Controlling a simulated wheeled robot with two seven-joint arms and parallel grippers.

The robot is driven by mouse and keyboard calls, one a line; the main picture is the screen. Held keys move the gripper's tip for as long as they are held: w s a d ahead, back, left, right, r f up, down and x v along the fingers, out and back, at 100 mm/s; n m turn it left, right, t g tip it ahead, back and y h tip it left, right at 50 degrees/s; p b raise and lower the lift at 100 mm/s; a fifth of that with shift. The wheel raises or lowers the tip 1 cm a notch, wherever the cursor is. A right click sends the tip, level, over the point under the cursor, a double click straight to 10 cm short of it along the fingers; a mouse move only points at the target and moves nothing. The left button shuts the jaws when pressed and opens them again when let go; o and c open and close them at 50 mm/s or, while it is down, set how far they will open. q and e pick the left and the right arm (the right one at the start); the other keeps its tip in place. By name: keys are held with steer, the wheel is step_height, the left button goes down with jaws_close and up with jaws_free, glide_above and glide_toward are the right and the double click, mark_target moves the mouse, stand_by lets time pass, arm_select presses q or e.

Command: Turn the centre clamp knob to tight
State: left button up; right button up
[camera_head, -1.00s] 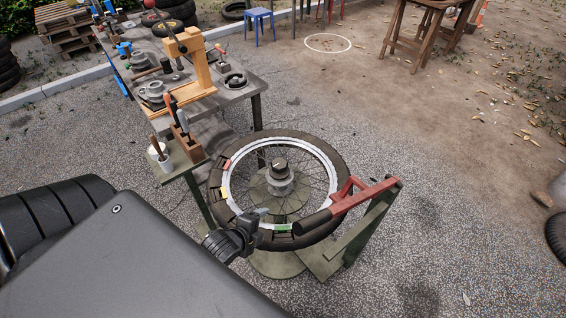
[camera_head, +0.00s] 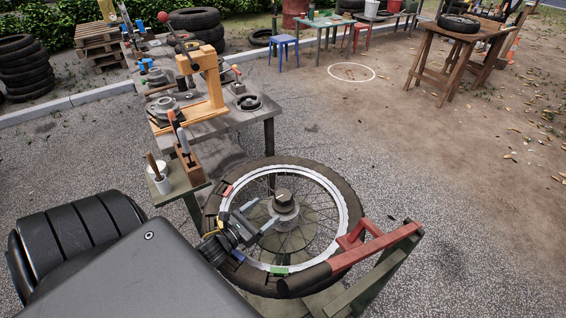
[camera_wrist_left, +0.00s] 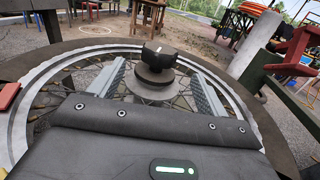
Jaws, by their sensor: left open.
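The centre clamp knob (camera_head: 284,198) is a dark, ridged knob with a pale mark, standing on a round metal hub in the middle of a spoked wheel (camera_head: 352,205). In the left wrist view the knob (camera_wrist_left: 158,54) is straight ahead, a little beyond the fingertips. My left gripper (camera_head: 262,217) is open and empty, over the wheel's near-left spokes. Its two grey fingers (camera_wrist_left: 161,75) point at the knob, one on each side of the line to it, and appear apart from it. My right gripper is not in view.
A red arm with a black grip (camera_head: 345,257) crosses the wheel's right front. A small shelf (camera_head: 184,190) with tools and a white cup stands at the wheel's left. A workbench (camera_head: 225,122) with fixtures lies behind. Open ground is to the right.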

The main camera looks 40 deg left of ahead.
mark_target(277, 202)
arm_select(q)
steer(key=w, duration=0.9)
steer(key=shift+w+d+p, duration=0.1)
steer(key=shift+d+p, duration=0.25)
steer(key=shift+d, duration=0.05)
steer(key=c, duration=1)
